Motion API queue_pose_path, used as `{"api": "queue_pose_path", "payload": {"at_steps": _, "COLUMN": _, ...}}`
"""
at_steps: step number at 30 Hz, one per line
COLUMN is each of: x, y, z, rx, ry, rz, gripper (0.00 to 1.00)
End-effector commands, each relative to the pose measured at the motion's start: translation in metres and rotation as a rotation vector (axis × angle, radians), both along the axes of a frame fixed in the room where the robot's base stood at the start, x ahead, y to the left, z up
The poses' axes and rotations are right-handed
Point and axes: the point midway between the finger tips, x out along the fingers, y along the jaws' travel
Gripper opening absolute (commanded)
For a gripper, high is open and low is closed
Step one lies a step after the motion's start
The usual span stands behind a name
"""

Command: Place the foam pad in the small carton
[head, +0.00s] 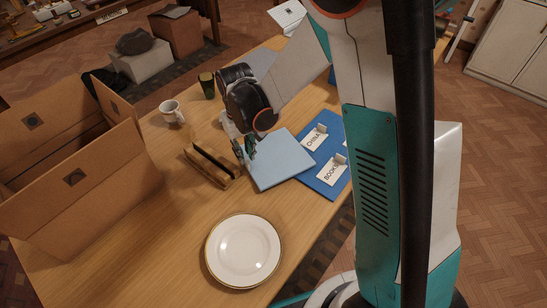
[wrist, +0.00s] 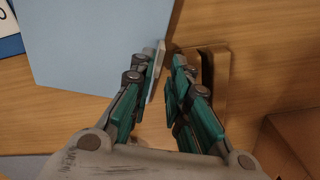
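The foam pad appears to be the light blue square slab (head: 282,160) lying on the table, partly over a darker blue mat. It also fills the upper left of the wrist view (wrist: 90,40). My gripper (head: 243,150) is low at the slab's left edge, between it and a wooden slotted holder. In the wrist view my fingers (wrist: 168,62) stand a little apart, and the left one overlaps the slab's corner.
The wooden slotted holder (head: 212,165) is close beside my gripper. A white plate (head: 243,250) lies in front. A white mug (head: 171,112) and a dark green cup (head: 207,86) stand behind. The blue mat (head: 333,172) carries label cards. Bare table lies between carton and plate.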

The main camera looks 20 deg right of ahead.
Motion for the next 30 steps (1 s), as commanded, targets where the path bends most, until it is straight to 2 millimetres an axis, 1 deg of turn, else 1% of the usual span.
{"api": "queue_pose_path", "payload": {"at_steps": 1, "x": 0.0, "y": -0.001, "z": -0.009, "rx": 0.0, "ry": 0.0, "rz": 0.0, "gripper": 0.16}}
{"api": "queue_pose_path", "payload": {"at_steps": 6, "x": -0.002, "y": -0.002, "z": -0.035, "rx": 0.0, "ry": 0.0, "rz": 0.0, "gripper": 0.16}}
{"api": "queue_pose_path", "payload": {"at_steps": 9, "x": -0.002, "y": -0.002, "z": -0.044, "rx": 0.0, "ry": 0.0, "rz": 0.0, "gripper": 0.16}}
{"api": "queue_pose_path", "payload": {"at_steps": 16, "x": -0.002, "y": -0.002, "z": -0.045, "rx": 0.0, "ry": 0.0, "rz": 0.0, "gripper": 0.16}}
{"api": "queue_pose_path", "payload": {"at_steps": 17, "x": -0.002, "y": -0.002, "z": -0.044, "rx": 0.0, "ry": 0.0, "rz": 0.0, "gripper": 0.12}}
{"api": "queue_pose_path", "payload": {"at_steps": 18, "x": -0.002, "y": -0.002, "z": -0.044, "rx": 0.0, "ry": 0.0, "rz": 0.0, "gripper": 0.03}}
{"api": "queue_pose_path", "payload": {"at_steps": 19, "x": -0.002, "y": -0.002, "z": -0.044, "rx": 0.0, "ry": 0.0, "rz": 0.0, "gripper": 0.0}}
{"api": "queue_pose_path", "payload": {"at_steps": 30, "x": -0.002, "y": -0.002, "z": -0.044, "rx": 0.0, "ry": 0.0, "rz": 0.0, "gripper": 0.0}}
